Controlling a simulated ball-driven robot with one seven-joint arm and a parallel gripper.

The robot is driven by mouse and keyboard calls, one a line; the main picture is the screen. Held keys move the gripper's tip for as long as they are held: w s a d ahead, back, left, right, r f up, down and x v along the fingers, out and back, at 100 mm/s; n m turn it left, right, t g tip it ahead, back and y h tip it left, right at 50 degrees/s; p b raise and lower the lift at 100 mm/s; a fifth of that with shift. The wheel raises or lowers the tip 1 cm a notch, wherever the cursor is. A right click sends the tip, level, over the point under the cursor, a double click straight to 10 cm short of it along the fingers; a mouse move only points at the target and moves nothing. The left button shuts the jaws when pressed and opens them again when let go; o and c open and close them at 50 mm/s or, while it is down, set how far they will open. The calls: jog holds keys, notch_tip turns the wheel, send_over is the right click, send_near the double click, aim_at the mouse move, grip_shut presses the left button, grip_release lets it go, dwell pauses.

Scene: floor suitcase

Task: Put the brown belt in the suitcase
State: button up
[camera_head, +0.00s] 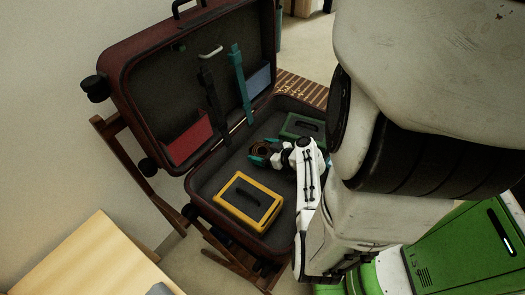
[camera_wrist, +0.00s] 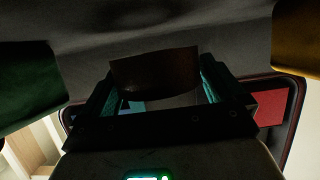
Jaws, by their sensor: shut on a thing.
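The open dark red suitcase (camera_head: 228,165) has a grey lining and its lid leans up at the back. My gripper (camera_head: 261,154) is inside the suitcase's lower half, between a yellow case and a green case. It is shut on the brown belt (camera_head: 260,148), which looks rolled up. In the wrist view the belt (camera_wrist: 155,73) sits between the teal fingers of my gripper (camera_wrist: 165,88), close to grey lining. Whether the belt touches the suitcase floor I cannot tell.
The yellow case (camera_head: 247,200) lies at the front of the suitcase and the green case (camera_head: 303,127) at the back right. A red pocket (camera_head: 189,138) and straps are in the lid. A wooden table (camera_head: 95,262) stands at lower left.

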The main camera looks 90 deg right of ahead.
jog(key=shift+f+b, duration=0.5)
jog(key=shift+b, duration=0.1)
jog(key=o, duration=0.8)
jog(key=shift+r, duration=0.1)
jog(key=shift+r+p, duration=0.65)
jog(key=shift+p, duration=0.4)
jog(key=v, duration=0.7)
jog(key=shift+s+a+f, duration=0.1)
jog(key=shift+s+a, duration=0.05)
jog(key=shift+s, duration=0.05)
